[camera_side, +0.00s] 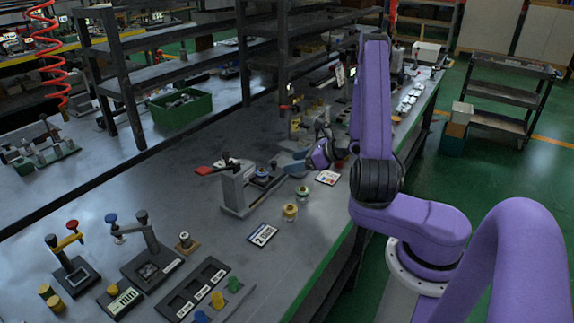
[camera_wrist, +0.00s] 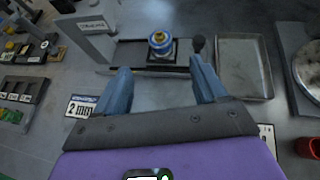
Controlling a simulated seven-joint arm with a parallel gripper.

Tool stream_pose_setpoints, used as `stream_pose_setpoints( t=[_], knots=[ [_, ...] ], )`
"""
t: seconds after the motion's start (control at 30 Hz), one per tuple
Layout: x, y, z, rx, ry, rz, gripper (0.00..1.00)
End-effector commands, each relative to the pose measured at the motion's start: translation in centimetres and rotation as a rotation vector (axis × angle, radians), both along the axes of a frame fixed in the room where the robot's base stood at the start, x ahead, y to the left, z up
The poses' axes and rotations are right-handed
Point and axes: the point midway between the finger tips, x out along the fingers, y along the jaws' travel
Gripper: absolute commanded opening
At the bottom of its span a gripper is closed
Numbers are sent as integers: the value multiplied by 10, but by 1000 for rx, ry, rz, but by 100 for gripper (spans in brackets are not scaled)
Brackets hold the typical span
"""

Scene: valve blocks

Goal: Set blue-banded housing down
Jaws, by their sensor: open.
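The blue-banded housing (camera_wrist: 160,41) is a small brassy piece with a blue ring. It stands upright on a dark square seat of a grey press fixture (camera_wrist: 95,24) in the wrist view. In the side view the housing (camera_side: 262,173) sits beside the upright of the same fixture (camera_side: 234,191), which has a red-tipped lever. My gripper (camera_wrist: 160,84) is open, its two blue fingers wide apart with nothing between them. The housing is beyond the fingertips, roughly centred between them and apart from both. In the side view my gripper (camera_side: 296,166) is just right of the housing.
A "2 mm" card (camera_side: 263,235) lies in front. A shallow metal tray (camera_wrist: 244,68) and a red cup (camera_wrist: 309,147) are to the right in the wrist view.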

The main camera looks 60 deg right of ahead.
Motion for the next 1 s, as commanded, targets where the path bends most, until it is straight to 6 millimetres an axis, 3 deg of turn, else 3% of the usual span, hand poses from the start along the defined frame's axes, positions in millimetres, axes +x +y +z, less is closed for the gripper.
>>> stream_pose_setpoints(
  t=[0.13,0.23,0.4,0.57,0.77,1.0],
  knots=[
    [0,6,6,-11,-2,40,71],
    [10,24,13,-36,-6,142,71],
    [27,77,31,-109,-20,425,71],
    [29,127,47,-185,-38,704,71],
    [14,185,63,-285,-74,1049,71],
    [-23,238,78,-420,-134,1453,71]
  ],
)
